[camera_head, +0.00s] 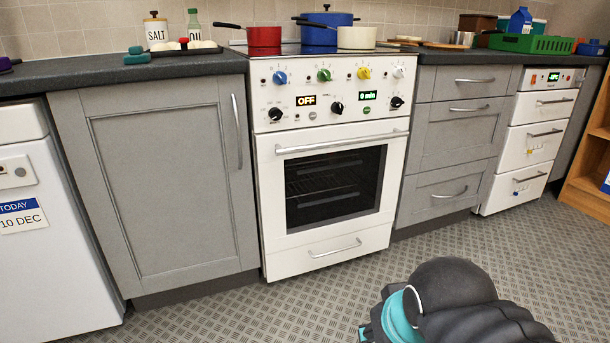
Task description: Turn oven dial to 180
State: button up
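The white oven (330,190) stands between grey cabinets, with its door shut. Its panel has three black dials: left (275,114), middle (337,108) and right (396,102). The markings around them are too small to read. An orange display (306,101) between the left and middle dials reads OFF. A green display (368,96) between the middle and right dials seems to read 0 min. Part of my black and teal arm shows at the bottom right, in front of and apart from the oven. My gripper's fingers are not in view.
Blue (280,77), green (324,75), yellow (363,73) and white (398,71) knobs line the upper panel. A red pan (264,37), blue pot (318,34) and cream pan (356,38) sit on the hob. The patterned floor before the oven is clear.

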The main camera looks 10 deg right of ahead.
aim_at(276, 113)
jog(key=z, duration=1.65)
jog(key=k, duration=1)
jog(key=u, duration=1)
jog(key=i, duration=0.5)
